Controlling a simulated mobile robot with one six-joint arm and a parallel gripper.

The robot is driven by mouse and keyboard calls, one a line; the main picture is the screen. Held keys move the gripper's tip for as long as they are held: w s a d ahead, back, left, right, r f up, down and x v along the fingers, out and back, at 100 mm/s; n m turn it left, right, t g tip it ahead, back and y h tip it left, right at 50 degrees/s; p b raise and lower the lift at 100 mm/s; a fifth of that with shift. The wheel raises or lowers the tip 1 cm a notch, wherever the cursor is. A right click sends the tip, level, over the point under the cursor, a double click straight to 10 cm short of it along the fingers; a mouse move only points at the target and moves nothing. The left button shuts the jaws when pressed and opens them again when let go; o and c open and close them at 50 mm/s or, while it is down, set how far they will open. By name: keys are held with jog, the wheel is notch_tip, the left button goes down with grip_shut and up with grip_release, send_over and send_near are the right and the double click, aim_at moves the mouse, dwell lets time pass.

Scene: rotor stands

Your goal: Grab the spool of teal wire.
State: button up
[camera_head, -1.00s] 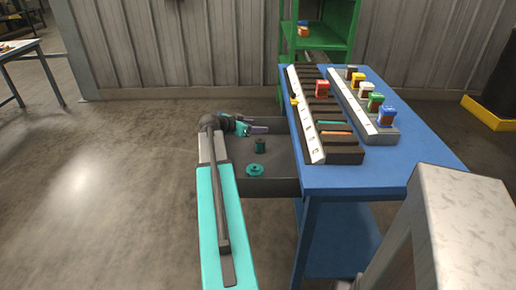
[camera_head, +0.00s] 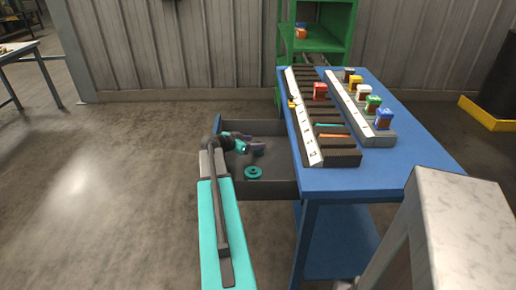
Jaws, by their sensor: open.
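A teal spool-like piece (camera_head: 253,173) with a wide round flange lies on the floor of the open grey drawer (camera_head: 278,189), at its near side. My gripper (camera_head: 259,149) is open and low inside the drawer, just behind that piece and apart from it in the picture. A second, darker teal upright piece stood where my gripper now is. It is mostly hidden by the jaws, and I cannot tell whether they are around it or beside it. The wire itself is too small to make out.
The blue workbench (camera_head: 420,149) stands right of the drawer. It carries a dark slotted rack (camera_head: 334,159) and a row of coloured blocks on a grey rail (camera_head: 377,137). Green shelves (camera_head: 318,40) stand behind. The drawer walls surround my gripper.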

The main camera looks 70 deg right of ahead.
jog(key=shift+s+d+f+p, duration=0.15)
jog(key=shift+s+d+f, duration=0.1)
jog(key=shift+d+f, duration=0.3)
jog(key=shift+s+d+f+p, duration=0.15)
jog(key=shift+s+d+f, duration=0.05)
jog(key=shift+d+f, duration=0.3)
jog(key=shift+p+x, duration=0.65)
jog(key=shift+x, duration=1.85)
jog(key=c, duration=1.1)
